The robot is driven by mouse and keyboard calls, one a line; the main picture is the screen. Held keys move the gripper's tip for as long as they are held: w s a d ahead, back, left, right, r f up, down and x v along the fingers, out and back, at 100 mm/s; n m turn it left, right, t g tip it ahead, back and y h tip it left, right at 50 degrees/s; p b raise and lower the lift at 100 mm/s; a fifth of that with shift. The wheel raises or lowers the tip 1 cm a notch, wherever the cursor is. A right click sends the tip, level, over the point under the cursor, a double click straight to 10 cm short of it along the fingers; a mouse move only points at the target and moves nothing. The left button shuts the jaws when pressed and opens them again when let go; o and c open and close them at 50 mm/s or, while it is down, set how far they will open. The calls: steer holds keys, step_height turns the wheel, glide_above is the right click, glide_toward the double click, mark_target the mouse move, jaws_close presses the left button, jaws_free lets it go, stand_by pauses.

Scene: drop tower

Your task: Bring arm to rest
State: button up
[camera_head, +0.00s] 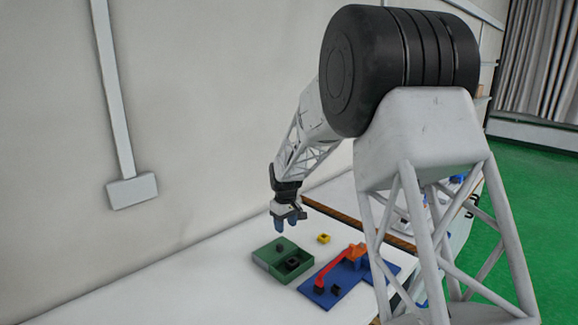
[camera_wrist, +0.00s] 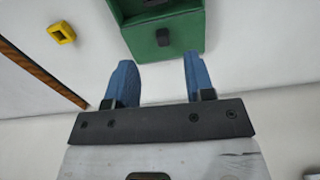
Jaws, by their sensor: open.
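My gripper (camera_head: 287,222) hangs at the end of my white arm, above the table near the wall. Its two blue fingers (camera_wrist: 159,80) are apart with nothing between them in the wrist view. In the head view it is above and beyond a green tray (camera_head: 264,265). The tray also shows ahead of the fingertips in the wrist view (camera_wrist: 185,45).
The tray holds dark pieces (camera_head: 292,262). A small yellow block (camera_head: 323,239) lies behind it. A blue base (camera_head: 346,283) with a red-orange arm-like part (camera_head: 337,262) stands to the right. A brown strip (camera_head: 330,211) crosses the table; a wall (camera_head: 210,120) rises behind.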

steer(key=s+d+r+m, duration=0.1)
steer(key=s+d+r, duration=0.35)
steer(key=s, duration=0.45)
steer(key=s+d+r+m+t, duration=0.1)
steer(key=s+d+r+m, duration=0.1)
steer(key=s+d+r, duration=0.35)
steer(key=s+d+r+m, duration=0.1)
steer(key=s+d+r, duration=0.35)
steer(key=s, duration=0.75)
steer(key=s+d+m, duration=0.2)
steer(key=s, duration=1.1)
steer(key=s+d+m+t, duration=0.1)
steer(key=s+d+m, duration=0.1)
steer(key=s, duration=1.2)
steer(key=shift+s+d+r+m, duration=0.2)
steer(key=shift+d+r+m, duration=0.1)
steer(key=shift+d, duration=0.45)
